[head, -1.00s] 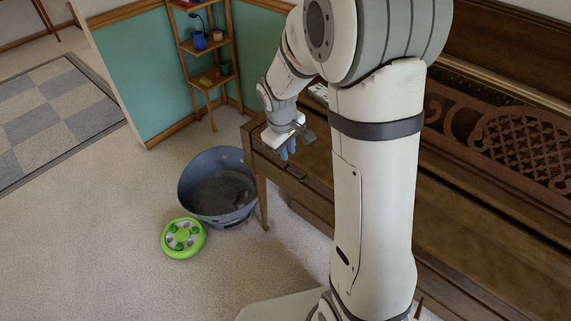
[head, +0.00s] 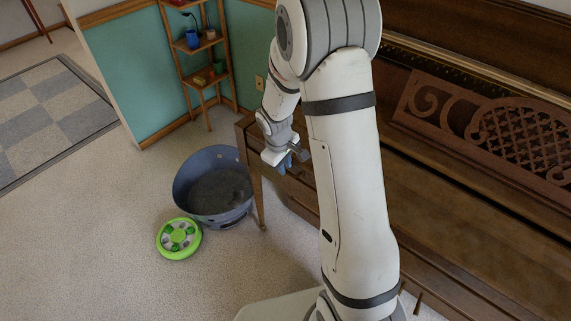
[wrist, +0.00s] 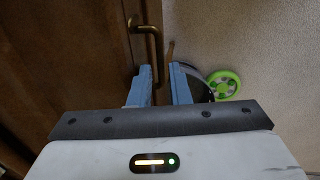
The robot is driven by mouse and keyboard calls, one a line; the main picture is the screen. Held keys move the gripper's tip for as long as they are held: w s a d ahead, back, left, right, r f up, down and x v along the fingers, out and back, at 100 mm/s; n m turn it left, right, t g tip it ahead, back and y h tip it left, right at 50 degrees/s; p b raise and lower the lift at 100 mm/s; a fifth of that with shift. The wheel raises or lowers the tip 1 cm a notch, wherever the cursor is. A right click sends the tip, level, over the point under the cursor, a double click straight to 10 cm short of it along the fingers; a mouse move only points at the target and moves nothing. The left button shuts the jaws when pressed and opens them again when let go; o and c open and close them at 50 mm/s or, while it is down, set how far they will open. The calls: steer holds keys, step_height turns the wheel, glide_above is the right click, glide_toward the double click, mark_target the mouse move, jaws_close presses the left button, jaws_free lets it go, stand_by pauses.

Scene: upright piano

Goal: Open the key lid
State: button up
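The brown upright piano (head: 450,215) fills the right side of the head view, and my arm hides much of its front. In the wrist view a brass handle (wrist: 151,36) sits on a dark wooden panel (wrist: 75,60), which seems to be the key lid. My gripper (wrist: 160,69) has two blue fingers standing apart with a gap between them. The handle's lower end shows in that gap, close to the left finger; I cannot tell whether they touch. In the head view my gripper (head: 288,163) is low beside the piano's left end.
A blue-grey round tub (head: 213,187) stands on the floor left of the piano leg. A green and white round toy (head: 179,238) lies beside it. A wooden shelf (head: 205,65) stands by the wall. The carpet at lower left is clear.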

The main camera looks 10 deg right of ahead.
steer(key=shift+c, duration=0.5)
jaws_close()
steer(key=shift+r, duration=0.1)
